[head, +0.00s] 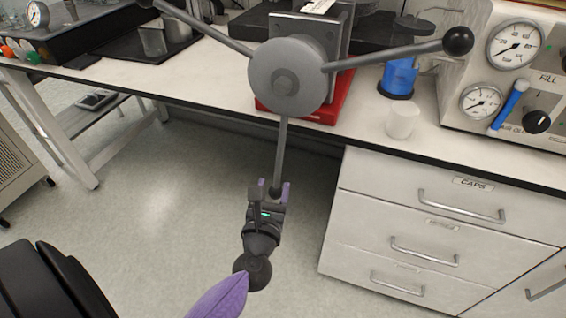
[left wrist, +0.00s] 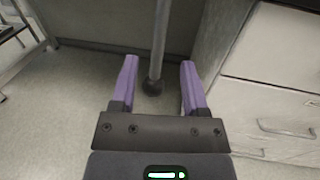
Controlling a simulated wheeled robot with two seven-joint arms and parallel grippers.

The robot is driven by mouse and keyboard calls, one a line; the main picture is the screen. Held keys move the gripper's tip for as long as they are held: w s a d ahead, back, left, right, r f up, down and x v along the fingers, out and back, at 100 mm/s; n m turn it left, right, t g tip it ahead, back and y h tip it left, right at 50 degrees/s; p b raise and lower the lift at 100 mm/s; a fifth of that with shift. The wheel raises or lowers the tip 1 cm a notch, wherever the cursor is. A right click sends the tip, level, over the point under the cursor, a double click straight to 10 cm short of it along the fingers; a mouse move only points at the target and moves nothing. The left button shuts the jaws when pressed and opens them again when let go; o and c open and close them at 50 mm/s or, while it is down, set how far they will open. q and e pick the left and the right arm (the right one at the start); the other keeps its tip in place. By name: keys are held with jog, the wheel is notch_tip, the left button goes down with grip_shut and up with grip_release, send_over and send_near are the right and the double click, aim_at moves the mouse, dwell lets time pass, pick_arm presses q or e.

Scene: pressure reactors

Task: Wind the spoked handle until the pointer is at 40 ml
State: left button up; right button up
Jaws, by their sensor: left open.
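The spoked handle has a grey round hub (head: 287,76) and three spokes with black ball knobs. One spoke points up left, one points right to a knob (head: 458,41), and one hangs down. My left gripper (head: 274,187) is open at the lower end of the hanging spoke. In the left wrist view, that spoke's black knob (left wrist: 153,87) lies between the purple fingers (left wrist: 157,85), with gaps on both sides. I cannot make out a pointer or ml scale. My right gripper is not in view.
The handle's device has a red base (head: 337,100) near the bench edge. A blue-filled vessel (head: 399,75), a white cup (head: 402,121) and a gauge panel (head: 515,45) stand to the right. Drawers (head: 420,194) lie below. Open floor (head: 165,215) is at left.

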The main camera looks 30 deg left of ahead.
aim_at(278, 168)
pick_arm(q)
jog(key=b+x, duration=0.1)
jog(key=x, duration=0.6)
jog(key=shift+w+a, duration=0.1)
jog(key=shift+w, duration=0.05)
grip_shut()
jog(key=shift+f, duration=0.1)
dwell(1.0)
